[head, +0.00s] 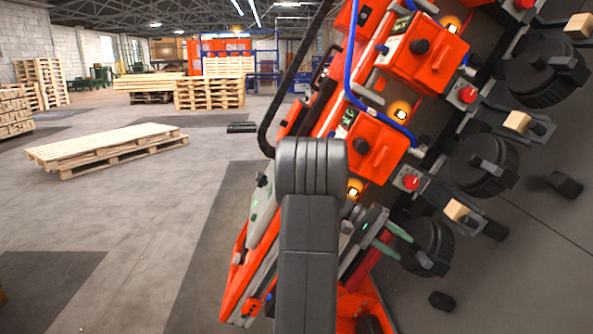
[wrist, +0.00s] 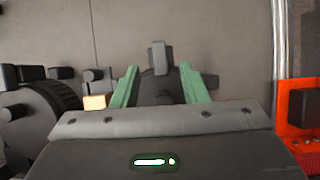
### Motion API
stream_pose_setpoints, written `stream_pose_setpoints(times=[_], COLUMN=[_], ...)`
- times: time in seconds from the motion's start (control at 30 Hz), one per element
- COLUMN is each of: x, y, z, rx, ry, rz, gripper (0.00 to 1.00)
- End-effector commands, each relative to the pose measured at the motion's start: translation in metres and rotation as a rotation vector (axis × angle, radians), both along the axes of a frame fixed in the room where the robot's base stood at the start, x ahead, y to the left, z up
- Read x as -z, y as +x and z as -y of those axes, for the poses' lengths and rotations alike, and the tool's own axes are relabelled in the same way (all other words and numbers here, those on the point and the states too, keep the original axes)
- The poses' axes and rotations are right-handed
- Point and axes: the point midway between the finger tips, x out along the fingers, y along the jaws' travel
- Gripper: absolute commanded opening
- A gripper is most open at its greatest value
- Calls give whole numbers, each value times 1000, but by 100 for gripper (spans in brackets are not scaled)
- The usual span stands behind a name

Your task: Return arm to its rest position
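My gripper (head: 406,249) shows at the lower right of centre in the head view, its two green fingers apart and pointing at the lowest black wheel (head: 432,250). In the wrist view my gripper (wrist: 159,70) has its green fingers spread left and right, with the wheel's dark hub and upright handle (wrist: 158,58) between or just beyond them. I see no clear contact, and the fingers look open. My dark arm link rises in front of the orange machine in the head view and hides part of it.
The orange machine (head: 376,150) fills the right side, close to my arm, with red buttons, lamps, wooden blocks and other black wheels (head: 484,163). A blue cable (head: 349,80) hangs along it. A pallet stack (head: 108,148) lies left; the grey floor (head: 150,220) between is open.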

Motion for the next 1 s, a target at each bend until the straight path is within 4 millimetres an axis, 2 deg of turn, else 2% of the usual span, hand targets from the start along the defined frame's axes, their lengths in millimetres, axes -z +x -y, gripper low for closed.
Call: stream_pose_setpoints(times=[0.03, 0.27, 0.7, 1.0], x=[8, 27, 24, 24], y=[-6, -24, -24, -23], z=[10, 47, 45, 45], rx=[4, 4, -272, -372], ry=[0, 1, -40, -55], rz=[-2, -2, -513, -697], gripper=[40, 40, 40, 40])
